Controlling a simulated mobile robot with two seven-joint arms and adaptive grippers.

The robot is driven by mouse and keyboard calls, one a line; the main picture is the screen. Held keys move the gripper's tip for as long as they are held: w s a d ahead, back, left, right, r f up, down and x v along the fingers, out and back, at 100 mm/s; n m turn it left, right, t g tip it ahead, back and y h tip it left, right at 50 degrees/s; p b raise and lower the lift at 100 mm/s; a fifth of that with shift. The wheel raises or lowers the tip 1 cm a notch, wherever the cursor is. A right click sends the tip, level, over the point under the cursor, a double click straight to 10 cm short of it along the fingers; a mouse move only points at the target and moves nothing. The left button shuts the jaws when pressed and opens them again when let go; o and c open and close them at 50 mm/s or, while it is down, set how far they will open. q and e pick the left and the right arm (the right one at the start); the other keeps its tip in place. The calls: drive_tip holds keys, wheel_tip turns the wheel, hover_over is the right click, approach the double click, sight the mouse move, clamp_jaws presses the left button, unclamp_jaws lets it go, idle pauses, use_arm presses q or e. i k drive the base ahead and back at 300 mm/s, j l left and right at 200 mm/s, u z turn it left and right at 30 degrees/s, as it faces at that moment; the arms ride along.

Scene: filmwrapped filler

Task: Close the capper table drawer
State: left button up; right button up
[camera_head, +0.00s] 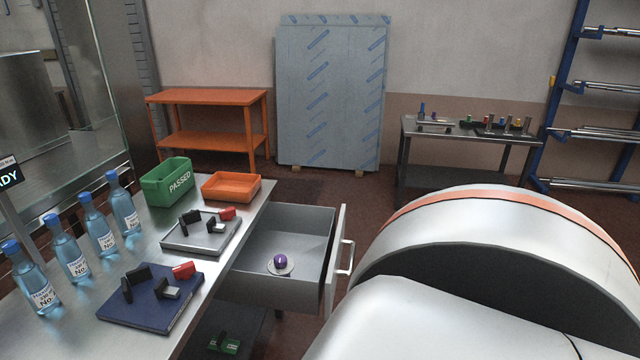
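The capper table (85,325) is a steel table at the left, and its grey drawer (290,222) stands pulled open on its right side. The drawer front (338,262) faces right and has a pale bar handle (347,258). Inside the drawer a purple ball-like item (280,261) sits on a small light disc. A large white arm part of mine with an orange band fills the lower right, to the right of the handle. It hides the floor there. No fingers of either gripper show.
On the table are several blue-capped bottles (72,262), a green PASSED bin (168,183), an orange tray (231,187), a grey tray (201,246) and a dark blue mat (130,314). An orange shelf table (208,97), a wrapped panel (332,95) and a workbench (470,133) stand behind.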

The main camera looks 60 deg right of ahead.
sight(305, 234)
drive_tip(key=k+l+z, duration=0.25)
drive_tip(key=k, duration=0.2)
drive_tip(key=j+z, duration=0.1)
drive_tip(key=z, duration=1.35)
drive_tip(key=i+l+u, duration=0.5)
drive_tip(key=i+j, duration=0.05)
